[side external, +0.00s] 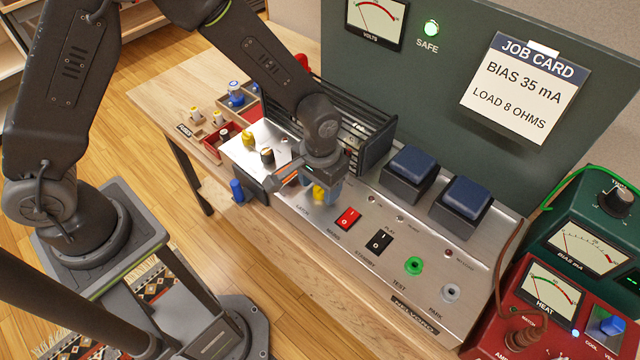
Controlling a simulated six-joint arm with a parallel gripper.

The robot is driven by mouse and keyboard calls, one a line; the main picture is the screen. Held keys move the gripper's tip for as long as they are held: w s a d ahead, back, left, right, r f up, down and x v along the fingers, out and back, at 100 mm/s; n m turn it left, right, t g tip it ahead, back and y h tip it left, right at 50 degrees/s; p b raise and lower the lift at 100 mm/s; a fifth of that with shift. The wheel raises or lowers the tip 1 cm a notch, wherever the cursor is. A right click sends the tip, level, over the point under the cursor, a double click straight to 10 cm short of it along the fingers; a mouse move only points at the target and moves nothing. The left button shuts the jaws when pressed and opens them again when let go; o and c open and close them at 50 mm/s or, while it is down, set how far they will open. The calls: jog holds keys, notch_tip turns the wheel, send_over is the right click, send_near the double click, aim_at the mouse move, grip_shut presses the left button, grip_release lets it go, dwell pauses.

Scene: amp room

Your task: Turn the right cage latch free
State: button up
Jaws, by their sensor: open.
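The black slatted cage (372,127) stands at the back of the silver amp panel (290,205), partly hidden behind my arm. A yellow knob-like piece (319,193) at the cage's front right appears to be the right latch. My gripper (309,186) is open and pointed down over it, with the yellow piece showing between or just beside the fingers. Whether the fingers touch it cannot be told. Another yellow piece (248,139) at the front left looks like the matching left latch.
A red rocker switch (347,218) and a black one (379,241) sit close to the right of my gripper. Two blue-topped blocks (413,166) stand behind them. Red (545,300) and green meter boxes are at the right. A parts tray (222,140) is at the left.

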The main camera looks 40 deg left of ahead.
jog(key=shift+f, duration=0.3)
jog(key=shift+c, duration=0.5)
jog(key=c, duration=0.8)
